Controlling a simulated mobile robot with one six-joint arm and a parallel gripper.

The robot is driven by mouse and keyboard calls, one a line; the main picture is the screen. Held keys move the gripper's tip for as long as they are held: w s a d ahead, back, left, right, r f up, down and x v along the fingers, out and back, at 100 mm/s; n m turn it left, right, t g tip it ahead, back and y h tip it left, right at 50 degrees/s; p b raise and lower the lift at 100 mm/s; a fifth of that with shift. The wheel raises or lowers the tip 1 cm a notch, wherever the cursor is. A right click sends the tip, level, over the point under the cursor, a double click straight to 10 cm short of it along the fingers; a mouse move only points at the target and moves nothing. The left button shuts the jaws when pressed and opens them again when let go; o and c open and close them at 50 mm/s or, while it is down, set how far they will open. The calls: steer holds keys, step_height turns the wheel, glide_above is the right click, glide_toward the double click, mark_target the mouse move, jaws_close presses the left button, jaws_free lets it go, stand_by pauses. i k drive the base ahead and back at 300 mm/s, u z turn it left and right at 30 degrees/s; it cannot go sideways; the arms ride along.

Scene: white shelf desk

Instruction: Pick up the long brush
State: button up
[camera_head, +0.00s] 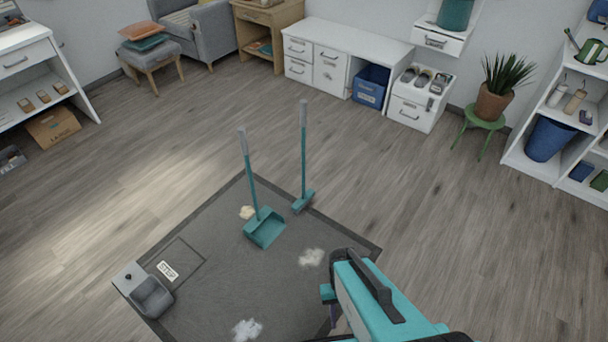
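The long brush (304,152) stands upright, with a long teal handle, a grey grip at the top and a teal head (303,200) at the far edge of the dark mat. A long-handled teal dustpan (265,229) stands to its left and nearer, its handle tilted left. The two are apart. My teal and black arm (375,300) shows at the lower right, nearer than the brush and not touching it. My gripper's fingers cannot be made out; the arm seems to hide them.
The dark mat (215,290) carries pale fluffy debris (312,257) and a grey bin-like object (150,294) at its left corner. Wood floor around it is clear. A white desk (350,42), a plant on a green stool (483,122) and shelves (530,170) stand along the wall.

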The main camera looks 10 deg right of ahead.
mark_target(307, 196)
steer(key=u, duration=0.25)
steer(key=i, duration=0.7)
steer(key=u, duration=0.95)
steer(key=i, duration=0.6)
steer(key=u, duration=0.35)
